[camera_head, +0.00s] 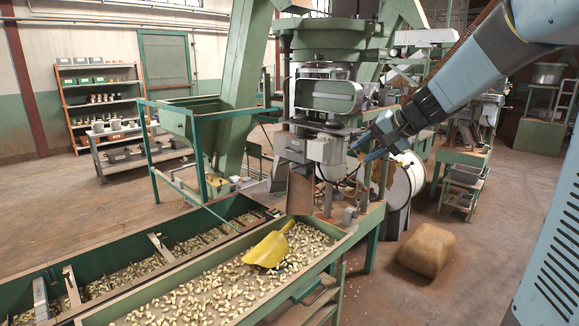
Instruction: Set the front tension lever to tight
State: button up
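The green and grey nut machine (328,95) stands in the middle of the view, with a grey box (324,149) on its lower front. I cannot make out the front tension lever or its setting at this size. My gripper (359,153) has blue fingers and is just right of the grey box, in front of the machine's lower right side. The fingers appear spread apart with nothing between them. I cannot tell whether they touch any part of the machine.
A green-edged tray (160,300) of nuts with a yellow scoop (268,249) lies below the machine. A green hopper (197,118) stands left. A round white-faced drum (408,178) and a brown sack (427,249) are right.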

jog(key=s+d+f+n+h, duration=0.1)
jog(key=s+h, duration=0.1)
jog(key=s, duration=0.7)
jog(key=s+d+f+n+h, duration=0.1)
jog(key=s+n+h, duration=0.1)
jog(key=s, duration=0.7)
jog(key=s+d+f+n+g+h, duration=0.1)
jog(key=s+d+f+h, duration=0.1)
jog(key=s, duration=0.8)
jog(key=shift+h, duration=0.5)
